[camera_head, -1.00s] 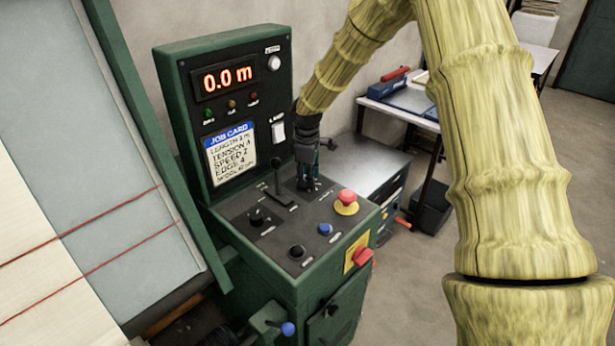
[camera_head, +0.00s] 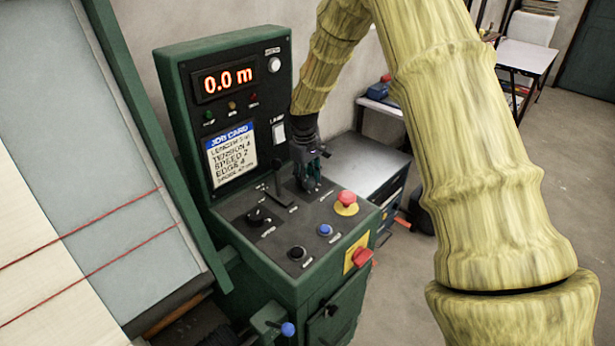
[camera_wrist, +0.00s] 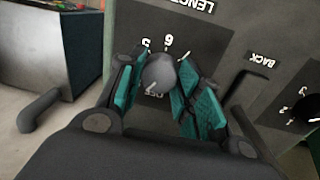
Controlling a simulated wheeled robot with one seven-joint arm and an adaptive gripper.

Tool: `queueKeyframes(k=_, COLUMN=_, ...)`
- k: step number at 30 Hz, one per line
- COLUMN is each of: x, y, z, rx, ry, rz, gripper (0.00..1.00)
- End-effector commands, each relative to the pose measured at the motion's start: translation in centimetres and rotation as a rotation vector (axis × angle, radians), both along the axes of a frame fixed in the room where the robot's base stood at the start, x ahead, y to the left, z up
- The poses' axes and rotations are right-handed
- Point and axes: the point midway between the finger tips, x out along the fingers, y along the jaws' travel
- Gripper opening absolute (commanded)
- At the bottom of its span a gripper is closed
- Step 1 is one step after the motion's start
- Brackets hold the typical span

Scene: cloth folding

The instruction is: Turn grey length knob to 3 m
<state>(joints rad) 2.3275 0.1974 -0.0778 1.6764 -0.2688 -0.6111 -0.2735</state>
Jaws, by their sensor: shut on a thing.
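The grey length knob (camera_wrist: 160,74) sits on a dark panel beside the LENGTH label (camera_wrist: 195,6) in the wrist view. It has a white pointer line, and the marks 5, 6 and OFF show around it. My gripper (camera_wrist: 165,85) is shut on the knob, with a teal-padded finger on each side. In the head view my gripper (camera_head: 312,188) reaches down to the back right of the green console's sloped top (camera_head: 283,222) and hides the knob. The display (camera_head: 223,79) reads 0.0 m. The job card (camera_head: 231,154) below it carries small print.
A black lever (camera_head: 277,183), a black knob (camera_head: 258,217), another black knob (camera_head: 297,253), a blue button (camera_head: 325,229) and a red emergency button (camera_head: 346,200) share the panel. A roll-fed cloth table (camera_head: 90,160) stands at left. A grey cabinet (camera_head: 365,168) stands behind.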

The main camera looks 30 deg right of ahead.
Motion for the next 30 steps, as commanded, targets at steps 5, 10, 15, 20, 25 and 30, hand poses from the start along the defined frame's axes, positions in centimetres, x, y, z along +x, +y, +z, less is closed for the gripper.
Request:
queueKeyframes(k=5, x=-0.12, y=0.06, z=-0.24, rx=-0.001, ry=0.005, rz=-0.12, gripper=0.11)
queueKeyframes(k=10, x=-0.15, y=0.01, z=-0.3, rx=0.0, ry=0.006, rz=-0.205, gripper=0.11)
queueKeyframes(k=15, x=-0.17, y=0.04, z=-0.31, rx=0.0, ry=0.007, rz=-0.251, gripper=0.11)
queueKeyframes(k=20, x=-0.18, y=0.07, z=-0.33, rx=0.001, ry=0.007, rz=-0.27, gripper=0.11)
queueKeyframes(k=25, x=-0.2, y=0.08, z=-0.35, rx=0.001, ry=0.007, rz=-0.274, gripper=0.11)
queueKeyframes(k=30, x=-0.21, y=0.07, z=-0.37, rx=0.001, ry=0.007, rz=-0.274, gripper=0.11)
